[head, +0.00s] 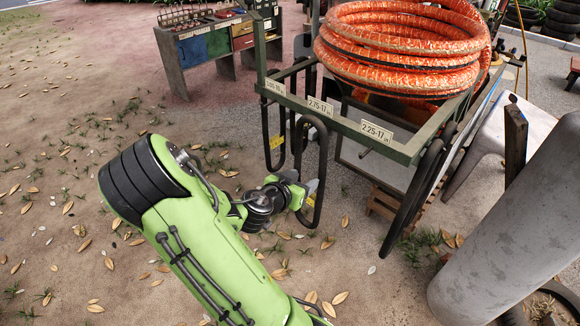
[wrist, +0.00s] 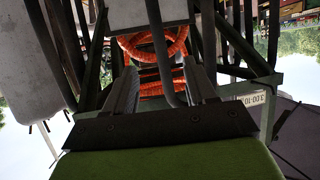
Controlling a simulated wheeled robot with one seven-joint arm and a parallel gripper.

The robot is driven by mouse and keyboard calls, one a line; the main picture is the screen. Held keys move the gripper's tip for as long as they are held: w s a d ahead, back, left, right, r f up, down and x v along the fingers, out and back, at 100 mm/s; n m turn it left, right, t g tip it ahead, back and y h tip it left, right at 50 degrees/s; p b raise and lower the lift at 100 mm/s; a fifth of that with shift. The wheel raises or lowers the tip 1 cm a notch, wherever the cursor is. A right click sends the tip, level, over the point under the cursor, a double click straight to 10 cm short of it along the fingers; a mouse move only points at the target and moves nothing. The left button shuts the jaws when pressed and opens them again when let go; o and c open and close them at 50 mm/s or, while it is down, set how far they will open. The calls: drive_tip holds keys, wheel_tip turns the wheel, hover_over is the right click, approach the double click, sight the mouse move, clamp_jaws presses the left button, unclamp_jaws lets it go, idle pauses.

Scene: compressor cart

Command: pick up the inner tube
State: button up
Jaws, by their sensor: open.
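Black inner tubes hang from the front rail of the green cart. The middle inner tube (head: 323,150), under the "2.75-17" label, hangs as a narrow loop. Another inner tube (head: 266,132) hangs to its left, and a larger one (head: 412,198) to its right under "2.25-17". My gripper (head: 309,190) is open at the lower part of the middle tube. In the wrist view, a dark strand of tube (wrist: 158,42) runs between the two open jaws of my gripper (wrist: 162,82). I cannot tell whether either jaw touches it.
Orange hose coils (head: 400,45) lie on top of the cart (head: 340,122). A workbench (head: 205,48) with coloured drawers is at the back left. The leaf-strewn ground at the left is free.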

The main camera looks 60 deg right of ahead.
sight(324, 165)
drive_tip(key=x, duration=1.5)
drive_tip(key=shift+w+d, duration=0.15)
drive_tip(key=shift+d, duration=0.3)
drive_tip(key=shift+a+r, duration=0.1)
drive_tip(key=shift+c, duration=0.3)
clamp_jaws()
